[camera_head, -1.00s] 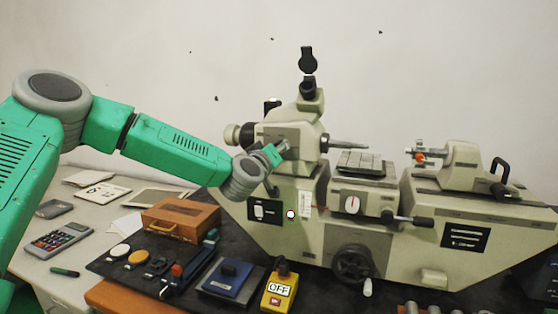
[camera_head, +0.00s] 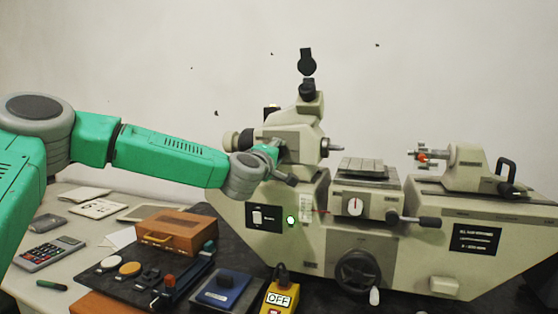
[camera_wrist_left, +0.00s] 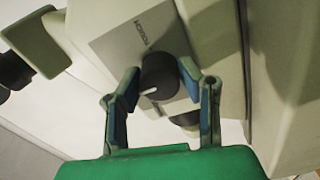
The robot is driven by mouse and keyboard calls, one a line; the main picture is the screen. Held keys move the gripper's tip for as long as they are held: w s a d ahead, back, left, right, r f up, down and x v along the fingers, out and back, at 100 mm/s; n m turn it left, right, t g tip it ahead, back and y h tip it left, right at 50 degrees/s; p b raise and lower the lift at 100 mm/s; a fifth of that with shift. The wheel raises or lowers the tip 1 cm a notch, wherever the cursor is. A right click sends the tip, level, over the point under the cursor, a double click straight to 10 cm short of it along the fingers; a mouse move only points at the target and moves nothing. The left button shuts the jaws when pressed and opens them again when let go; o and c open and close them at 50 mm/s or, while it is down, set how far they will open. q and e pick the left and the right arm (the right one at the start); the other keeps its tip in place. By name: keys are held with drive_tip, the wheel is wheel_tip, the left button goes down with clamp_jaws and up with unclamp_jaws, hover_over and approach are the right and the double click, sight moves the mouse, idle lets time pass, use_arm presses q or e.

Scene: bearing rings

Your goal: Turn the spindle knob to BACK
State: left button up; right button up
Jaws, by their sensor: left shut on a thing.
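In the left wrist view the spindle knob (camera_wrist_left: 158,76) is a dark round knob on a grey plate of the machine. A white pointer mark on it points to the lower left. My left gripper (camera_wrist_left: 159,84) is shut on the knob, with one blue-padded finger on each side. In the head view my left gripper (camera_head: 279,153) is at the headstock of the beige machine (camera_head: 345,245); the knob is hard to make out there. My right gripper is not in view.
A green light (camera_head: 291,220) is lit on the machine's front. A short spindle (camera_head: 334,147) points right, facing a clamp with an orange part (camera_head: 424,157). A brown case (camera_head: 178,232), blue box (camera_head: 225,287) and yellow OFF box (camera_head: 281,292) stand in front.

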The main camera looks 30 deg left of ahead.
use_arm(q)
drive_tip(key=shift+a+f+n, duration=0.1)
drive_tip(key=shift+a+n, duration=0.05)
drive_tip(key=shift+n, duration=0.15)
drive_tip(key=o, duration=1.1)
drive_tip(key=shift+o, duration=0.2)
drive_tip(key=shift+s+a, duration=0.15)
drive_tip(key=shift+a, duration=0.05)
drive_tip(key=shift+d, duration=0.1)
